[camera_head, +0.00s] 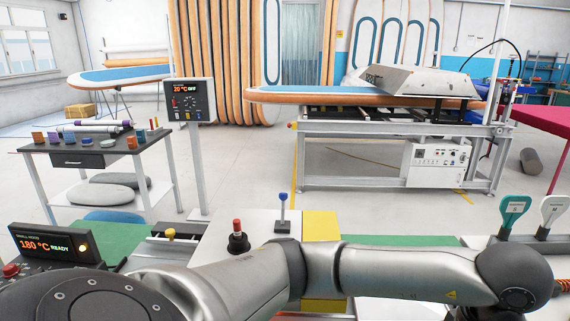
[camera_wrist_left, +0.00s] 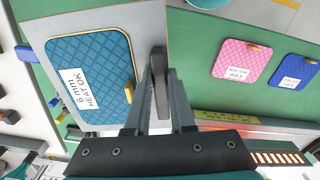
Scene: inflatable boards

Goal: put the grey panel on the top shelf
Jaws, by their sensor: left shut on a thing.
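In the left wrist view my left gripper (camera_wrist_left: 159,88) is shut on a dark, rounded upright bar (camera_wrist_left: 157,60). A light grey sheet (camera_wrist_left: 130,22) lies behind and left of the fingers; I cannot tell whether the bar belongs to it or whether it is the grey panel. The top shelf cannot be made out for certain. The head view shows grey arm links of mine across the front, but neither gripper.
A pink pad (camera_wrist_left: 243,60) and a blue pad (camera_wrist_left: 293,83) lie on a green surface. In the head view a heater box (camera_head: 55,246) reads 180 °C READY, beside knobs and paddles.

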